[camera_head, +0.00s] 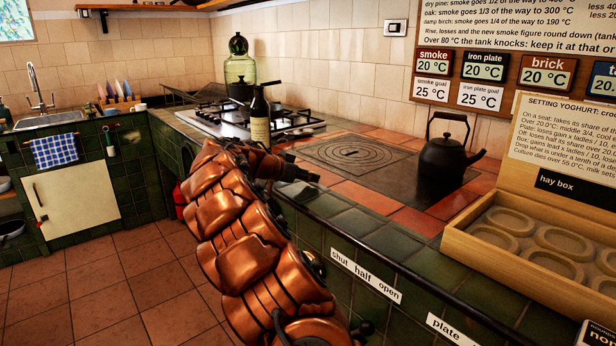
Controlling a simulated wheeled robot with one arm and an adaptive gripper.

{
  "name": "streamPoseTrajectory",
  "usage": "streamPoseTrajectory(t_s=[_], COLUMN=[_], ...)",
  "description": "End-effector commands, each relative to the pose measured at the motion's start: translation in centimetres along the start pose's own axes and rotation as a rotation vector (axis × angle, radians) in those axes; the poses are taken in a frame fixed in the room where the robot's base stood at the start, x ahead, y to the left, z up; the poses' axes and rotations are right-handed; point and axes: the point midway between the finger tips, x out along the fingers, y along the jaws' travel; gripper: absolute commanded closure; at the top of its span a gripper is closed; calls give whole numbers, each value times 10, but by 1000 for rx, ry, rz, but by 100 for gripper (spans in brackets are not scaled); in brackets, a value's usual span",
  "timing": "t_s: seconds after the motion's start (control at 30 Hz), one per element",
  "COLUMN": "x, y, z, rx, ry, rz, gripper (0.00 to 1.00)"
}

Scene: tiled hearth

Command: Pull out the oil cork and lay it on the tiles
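A dark bottle (260,112) with a pale label stands upright in front of the gas hob, behind my arm. It looks like the oil bottle. Its narrow top reaches up near the dark pan; I cannot make out the cork at this size. My copper arm rises from the bottom, and my dark gripper (301,176) points right over the front edge of the hearth, to the right of and below the bottle. It is apart from the bottle's neck. Its fingers are too small to show whether they are open. Orange-red tiles (421,221) surround the iron plate.
The iron plate (353,154) is bare at its left; a black kettle (447,158) stands at its right. A wooden hay box (477,249) is at the right. The gas hob (222,121), a dark pan (240,91) and a green glass jar (239,66) are behind the bottle.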

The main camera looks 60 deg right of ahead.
Motion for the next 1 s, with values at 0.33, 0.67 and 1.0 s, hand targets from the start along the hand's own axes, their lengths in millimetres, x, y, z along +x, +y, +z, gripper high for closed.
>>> streamPoseTrajectory(t_s=[0.33,0.67,1.0], x=[0,-5,-60], y=[0,0,-1], z=[0,0,-2], rx=[0,0,0], ry=[0,1,4], rz=[0,-1,-3], gripper=[45,45,45])
